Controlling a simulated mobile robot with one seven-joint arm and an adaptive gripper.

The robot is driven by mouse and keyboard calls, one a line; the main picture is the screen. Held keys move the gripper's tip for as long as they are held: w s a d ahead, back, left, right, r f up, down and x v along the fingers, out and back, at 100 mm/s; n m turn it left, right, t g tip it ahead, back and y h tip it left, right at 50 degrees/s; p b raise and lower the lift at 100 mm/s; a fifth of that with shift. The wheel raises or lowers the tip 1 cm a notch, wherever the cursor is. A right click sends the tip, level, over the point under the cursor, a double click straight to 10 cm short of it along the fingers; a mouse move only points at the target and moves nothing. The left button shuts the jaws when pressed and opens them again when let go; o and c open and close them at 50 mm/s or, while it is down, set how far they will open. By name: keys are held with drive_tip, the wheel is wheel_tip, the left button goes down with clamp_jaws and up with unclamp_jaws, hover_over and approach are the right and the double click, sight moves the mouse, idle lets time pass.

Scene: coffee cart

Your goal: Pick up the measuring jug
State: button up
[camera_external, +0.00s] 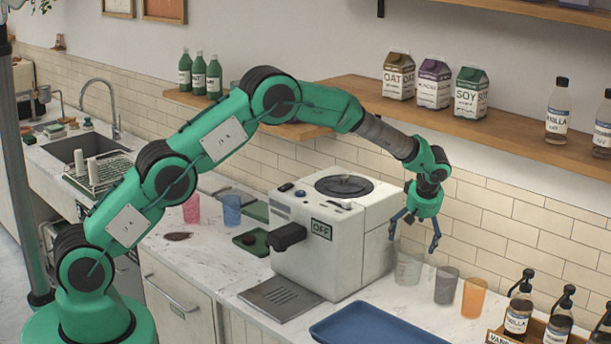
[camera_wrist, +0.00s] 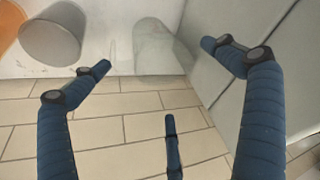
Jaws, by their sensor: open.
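A clear, see-through vessel (camera_external: 408,268), which I take to be the measuring jug, stands on the counter just right of the coffee machine. No handle or markings can be made out. In the wrist view the clear vessel (camera_wrist: 155,45) is faint, at the top centre, between the spread fingers. My gripper (camera_external: 413,241) is open and empty, fingers pointing down, above the clear vessel and apart from it. Its blue fingers also show in the wrist view (camera_wrist: 156,70).
The white coffee machine (camera_external: 335,240) stands close on the left of the clear vessel. A grey cup (camera_external: 446,286) and an orange cup (camera_external: 473,298) stand to its right. The tiled wall (camera_external: 520,235) is behind. A blue tray (camera_external: 375,325) and syrup bottles (camera_external: 518,310) are in front.

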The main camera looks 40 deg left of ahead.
sight(410, 249)
drive_tip(key=shift+w+a+f, duration=0.1)
drive_tip(key=shift+a+f, duration=0.05)
drive_tip(key=shift+f, duration=0.25)
drive_tip(key=shift+x, duration=3.15)
drive_tip(key=c, duration=1.7)
drive_tip(key=shift+r, duration=0.1)
